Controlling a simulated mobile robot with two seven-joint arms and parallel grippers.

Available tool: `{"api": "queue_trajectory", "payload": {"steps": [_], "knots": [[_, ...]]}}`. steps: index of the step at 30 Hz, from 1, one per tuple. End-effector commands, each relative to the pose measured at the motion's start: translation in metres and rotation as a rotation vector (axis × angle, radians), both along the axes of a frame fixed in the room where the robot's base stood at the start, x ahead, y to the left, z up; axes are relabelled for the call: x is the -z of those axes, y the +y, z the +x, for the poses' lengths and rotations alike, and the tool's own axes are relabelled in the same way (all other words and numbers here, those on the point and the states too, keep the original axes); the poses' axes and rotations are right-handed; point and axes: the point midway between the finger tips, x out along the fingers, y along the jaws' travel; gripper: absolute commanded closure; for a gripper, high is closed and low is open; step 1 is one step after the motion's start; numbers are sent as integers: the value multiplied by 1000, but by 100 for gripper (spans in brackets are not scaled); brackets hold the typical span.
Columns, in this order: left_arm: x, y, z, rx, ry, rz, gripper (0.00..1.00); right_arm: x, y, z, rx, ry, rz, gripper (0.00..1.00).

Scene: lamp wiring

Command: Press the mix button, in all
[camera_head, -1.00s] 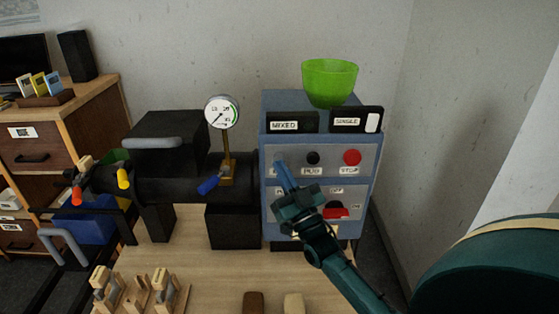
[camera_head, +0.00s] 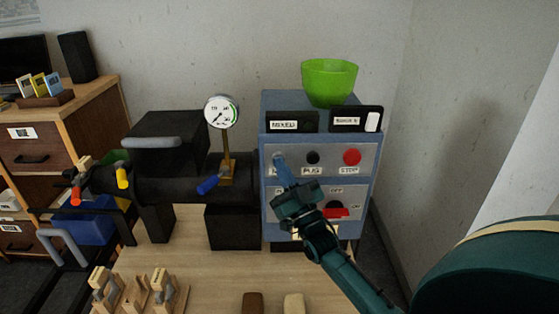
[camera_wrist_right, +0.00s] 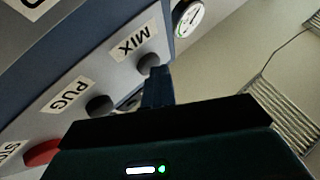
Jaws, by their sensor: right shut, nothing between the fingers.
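The blue control box (camera_head: 267,225) stands on the table with a grey panel. The mix button is hidden behind my gripper in the head view. In the right wrist view the grey mix button (camera_wrist_right: 149,60) sits beside its MIX label (camera_wrist_right: 134,41). My right gripper (camera_head: 281,160) is shut and empty, its fingertips at the left of the panel's upper row. In the right wrist view its blue fingers (camera_wrist_right: 157,80) end right at the mix button; I cannot tell whether they touch or press it. My left gripper is not in view.
The black PUG button (camera_head: 313,158) and red stop button (camera_head: 352,157) are to the right in the same row. A red switch (camera_head: 337,212) is below. A green bowl (camera_head: 330,80) stands on the box. A gauge (camera_head: 222,112) and black machine (camera_head: 180,180) are at left.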

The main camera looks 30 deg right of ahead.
Motion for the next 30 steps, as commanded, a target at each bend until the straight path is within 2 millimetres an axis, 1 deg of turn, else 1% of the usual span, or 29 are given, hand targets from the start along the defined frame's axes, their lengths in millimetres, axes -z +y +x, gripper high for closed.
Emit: {"api": "queue_trajectory", "payload": {"steps": [6, 21, 26, 30], "knots": [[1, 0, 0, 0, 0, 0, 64, -2, -3, 3, 3, 0, 1, 100], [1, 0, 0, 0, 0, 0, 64, -2, -5, 3, 7, 1, 1, 100], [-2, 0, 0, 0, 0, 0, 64, -2, -3, -1, 7, 2, 1, 100], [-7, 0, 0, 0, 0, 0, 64, -1, 2, -8, 5, 4, 1, 100]]}}
